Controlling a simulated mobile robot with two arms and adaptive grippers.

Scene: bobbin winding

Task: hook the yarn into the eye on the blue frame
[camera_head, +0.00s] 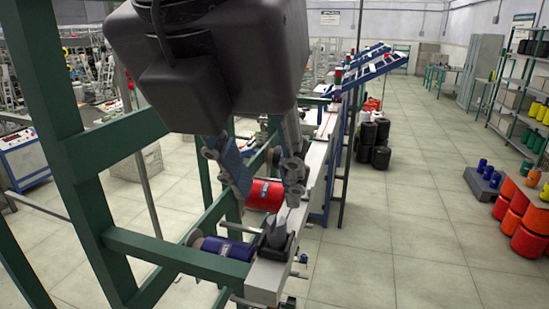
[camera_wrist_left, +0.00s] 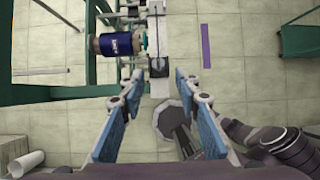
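My left gripper (camera_head: 268,195) hangs above the white rail of the winding machine in the head view. The blue frame (camera_head: 333,165) stands farther back along the machine in the head view. Its eye is too small to make out. I cannot make out a yarn strand in either view. A dark blue bobbin (camera_head: 222,248) lies beside the white rail (camera_head: 265,283); it also shows in the left wrist view (camera_wrist_left: 117,44). My right gripper is not recognisable in either view.
A red bobbin (camera_head: 265,195) sits behind the gripper. A dark guide with a grey tip (camera_head: 277,237) stands on the rail. Green posts and beams (camera_head: 180,257) crowd the left.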

